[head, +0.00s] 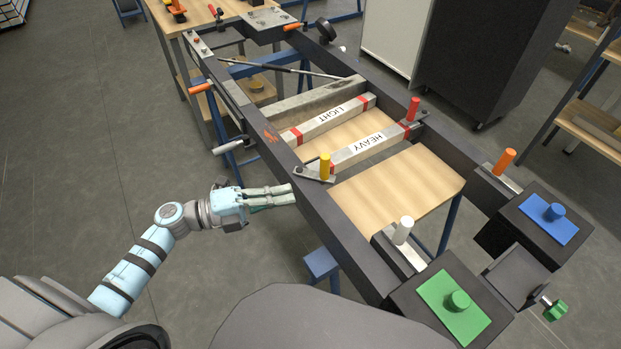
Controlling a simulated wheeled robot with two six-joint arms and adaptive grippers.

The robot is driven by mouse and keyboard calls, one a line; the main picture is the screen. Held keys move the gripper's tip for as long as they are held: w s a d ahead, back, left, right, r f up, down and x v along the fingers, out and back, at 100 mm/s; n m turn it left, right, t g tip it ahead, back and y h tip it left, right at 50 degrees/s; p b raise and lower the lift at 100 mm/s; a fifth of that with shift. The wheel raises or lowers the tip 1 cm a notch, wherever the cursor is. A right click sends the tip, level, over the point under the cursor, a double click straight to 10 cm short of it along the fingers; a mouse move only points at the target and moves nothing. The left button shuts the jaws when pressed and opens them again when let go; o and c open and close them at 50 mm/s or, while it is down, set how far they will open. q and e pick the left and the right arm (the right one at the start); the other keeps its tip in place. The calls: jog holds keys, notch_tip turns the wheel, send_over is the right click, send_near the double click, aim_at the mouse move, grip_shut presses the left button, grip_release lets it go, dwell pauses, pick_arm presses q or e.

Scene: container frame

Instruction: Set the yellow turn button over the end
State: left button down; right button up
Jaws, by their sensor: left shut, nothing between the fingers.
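The yellow turn button (325,166) is an upright yellow peg on a small metal plate (312,174), on the dark left rail of the frame. It stands at the near-left end of the bar marked HEAVY (367,146). I cannot tell whether the plate covers that bar end. My left gripper (292,195) is shut and empty, just outside the left rail, lower left of the yellow button and apart from it. My right gripper is not in view.
The bar marked LIGHT (329,116) lies behind HEAVY. A red peg (412,109) stands at HEAVY's far end. A white peg (403,230), an orange peg (504,161) and green (459,301) and blue (554,212) knobs stand to the right. Floor left of the frame is clear.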

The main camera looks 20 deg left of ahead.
pick_arm(q)
jog(key=w+d, duration=0.4)
jog(key=w, duration=0.1)
jog(key=shift+w+d+b, duration=0.15)
jog(key=shift+w+b, duration=0.15)
jog(key=shift+w, duration=0.45)
jog(key=shift+d+r+p, duration=0.1)
jog(key=shift+p, duration=0.25)
jog(key=shift+n+t+y, duration=0.4)
jog(key=shift+t, duration=0.1)
jog(key=shift+w+d+n+t+y+p, duration=0.2)
jog(key=shift+n+t+y+p, duration=0.1)
jog(key=shift+p, duration=0.4)
